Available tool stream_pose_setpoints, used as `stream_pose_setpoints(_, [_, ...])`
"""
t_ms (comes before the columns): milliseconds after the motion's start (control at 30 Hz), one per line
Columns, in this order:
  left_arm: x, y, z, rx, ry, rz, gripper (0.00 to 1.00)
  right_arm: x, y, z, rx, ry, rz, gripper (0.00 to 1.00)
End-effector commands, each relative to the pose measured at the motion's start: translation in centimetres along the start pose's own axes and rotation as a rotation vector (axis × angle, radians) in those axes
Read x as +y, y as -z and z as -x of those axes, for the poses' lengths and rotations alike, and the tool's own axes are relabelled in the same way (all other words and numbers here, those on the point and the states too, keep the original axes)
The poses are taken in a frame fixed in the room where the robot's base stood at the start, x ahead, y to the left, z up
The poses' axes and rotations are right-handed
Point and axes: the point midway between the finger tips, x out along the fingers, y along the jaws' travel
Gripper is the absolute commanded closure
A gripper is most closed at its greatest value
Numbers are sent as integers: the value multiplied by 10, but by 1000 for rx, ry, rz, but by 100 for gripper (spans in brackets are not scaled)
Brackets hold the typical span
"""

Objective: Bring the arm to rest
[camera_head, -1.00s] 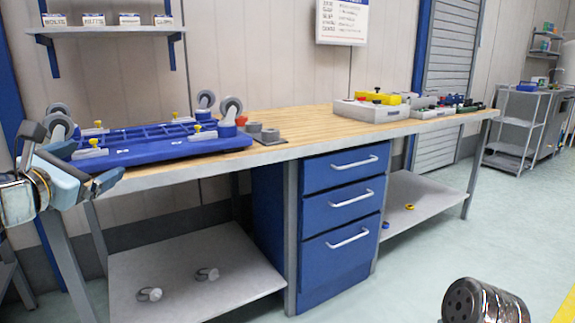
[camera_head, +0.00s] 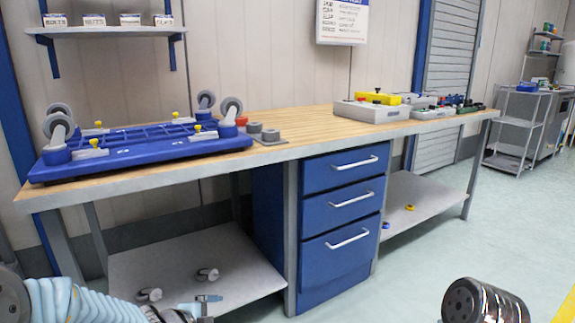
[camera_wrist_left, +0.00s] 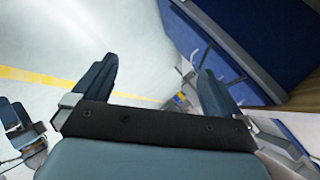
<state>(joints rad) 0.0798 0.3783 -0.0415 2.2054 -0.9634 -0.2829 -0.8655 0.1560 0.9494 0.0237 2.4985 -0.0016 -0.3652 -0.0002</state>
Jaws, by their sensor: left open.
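My left arm (camera_head: 85,304) comes in low at the bottom left of the head view, in front of the workbench. Its gripper (camera_head: 208,300) shows only partly there, in front of the lower shelf. In the left wrist view the left gripper (camera_wrist_left: 155,75) is open, its two dark fingers wide apart with nothing between them. Part of my right arm (camera_head: 485,303) shows at the bottom right of the head view. What looks like my right gripper (camera_wrist_left: 17,122) is at the left edge of the left wrist view, too small to read its jaws.
The wooden workbench (camera_head: 310,126) holds a blue caster frame (camera_head: 140,150) at left and a grey box (camera_head: 372,112) at right. Two grey parts lie on the lower shelf (camera_head: 190,265). Blue drawers (camera_head: 340,230) stand under the bench. The floor (camera_head: 430,255) at right is open.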

Motion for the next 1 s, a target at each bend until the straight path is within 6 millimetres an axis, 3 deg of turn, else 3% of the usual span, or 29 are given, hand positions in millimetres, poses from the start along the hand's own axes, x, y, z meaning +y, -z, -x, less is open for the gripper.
stream_pose_setpoints(33, [38,3,-17,1,-71,186,0,0,0,0,0,0,0,0])
stream_pose_setpoints(100, [89,6,-34,-28,-159,479,0,0,0,0,0,0,0,0])
stream_pose_setpoints(200, [164,13,-48,-119,-279,886,0,0,0,0,0,0,0,0])
stream_pose_setpoints(300, [234,20,-48,-263,-376,1250,0,0,0,0,0,0,0,0])
stream_pose_setpoints(400, [289,28,-40,-420,-432,1530,0,0,0,0,0,0,0,0])
stream_pose_setpoints(500, [325,33,-30,-552,-457,1713,0,0,0,0,0,0,0,0])
stream_pose_setpoints(667, [349,37,-22,-652,-462,1835,0,0,0,0,0,0,0,0])
stream_pose_setpoints(1000, [349,37,-22,-656,-459,1841,0,0,0,0,0,0,0,0])
